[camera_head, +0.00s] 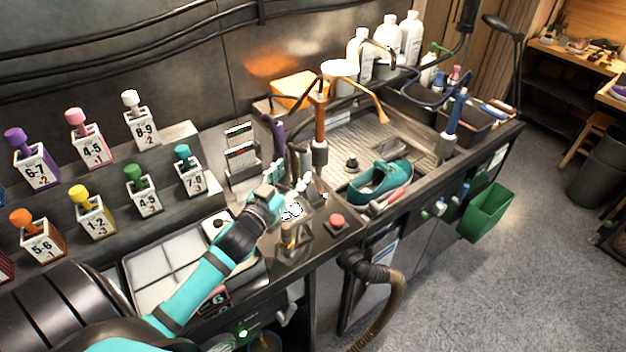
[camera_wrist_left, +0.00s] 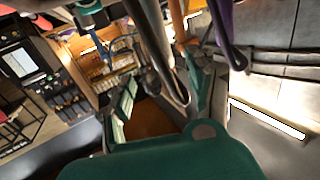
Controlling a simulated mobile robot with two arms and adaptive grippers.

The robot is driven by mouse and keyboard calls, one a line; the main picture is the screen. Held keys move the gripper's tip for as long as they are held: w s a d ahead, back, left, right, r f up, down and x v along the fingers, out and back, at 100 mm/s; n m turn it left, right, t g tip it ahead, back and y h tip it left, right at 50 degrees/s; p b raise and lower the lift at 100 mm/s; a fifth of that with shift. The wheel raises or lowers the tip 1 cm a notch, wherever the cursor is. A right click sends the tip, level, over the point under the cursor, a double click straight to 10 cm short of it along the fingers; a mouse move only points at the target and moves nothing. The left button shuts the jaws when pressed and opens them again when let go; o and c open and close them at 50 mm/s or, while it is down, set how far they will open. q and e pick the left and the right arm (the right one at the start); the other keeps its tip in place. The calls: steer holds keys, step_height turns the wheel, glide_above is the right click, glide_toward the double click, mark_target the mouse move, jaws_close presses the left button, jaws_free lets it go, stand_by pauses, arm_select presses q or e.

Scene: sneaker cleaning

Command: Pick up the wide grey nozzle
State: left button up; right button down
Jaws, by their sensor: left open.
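My left gripper (camera_head: 301,182) reaches in on its teal arm from the lower left, in front of upright tool handles. It is open; its two fingers also show spread apart in the left wrist view (camera_wrist_left: 160,75). Dark, slim tube-like shapes (camera_wrist_left: 168,60) stand beyond and between the fingers, with a purple one (camera_wrist_left: 225,35) to the right. I cannot tell for sure which shape is the wide grey nozzle; the arm and hand hide part of that area. Nothing is visibly held. My right gripper does not show.
A teal sneaker (camera_head: 382,181) lies in the sink area at the right. A red button (camera_head: 337,221) sits near the front edge. Numbered boxes with coloured knobs, such as the green one (camera_head: 143,190), line the left. A green bin (camera_head: 487,212) hangs off the bench front.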

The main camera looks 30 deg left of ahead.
mark_target(303, 170)
arm_select(q)
steer(key=shift+w+a+f+b, duration=0.1)
steer(key=shift+w+f+b, duration=0.15)
steer(key=shift+f, duration=0.15)
steer(key=shift+w+f+b, duration=0.1)
steer(key=shift+f+b, duration=0.15)
steer(key=shift+f, duration=0.1)
steer(key=shift+f+b, duration=0.3)
steer(key=shift+f, duration=0.05)
steer(key=shift+s+f+b, duration=0.1)
steer(key=shift+f+b, duration=0.2)
steer(key=shift+b, duration=0.3)
steer(key=w, duration=0.2)
steer(key=w+p, duration=0.1)
steer(key=w, duration=0.2)
steer(key=w+p, duration=0.1)
steer(key=w, duration=0.1)
steer(key=shift+w+a+f, duration=0.25)
steer(key=shift+a, duration=0.15)
steer(key=shift+s, duration=0.15)
steer(key=c, duration=0.4)
jaws_close()
